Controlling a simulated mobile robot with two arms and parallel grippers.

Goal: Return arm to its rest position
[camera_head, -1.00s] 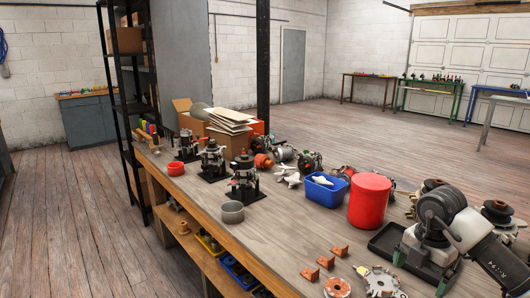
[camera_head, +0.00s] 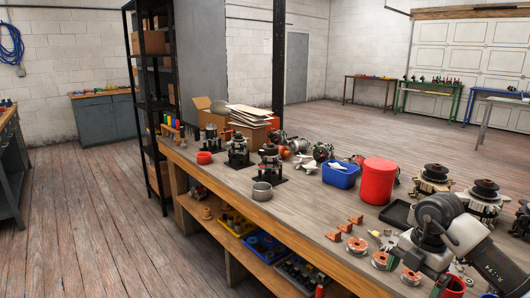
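My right arm (camera_head: 465,240) comes in from the lower right, bent at a grey joint, over the near right end of the long workbench (camera_head: 300,208). A copper-coloured round part (camera_head: 411,275) shows between the fingers on the bench below; nothing appears held. My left arm and gripper are not in view.
Near the gripper are copper parts (camera_head: 357,246), a black tray (camera_head: 396,212), a red canister (camera_head: 377,181) and alternator assemblies (camera_head: 484,200). A blue bin (camera_head: 341,174) stands farther back. Open wooden floor (camera_head: 90,225) lies left of the bench.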

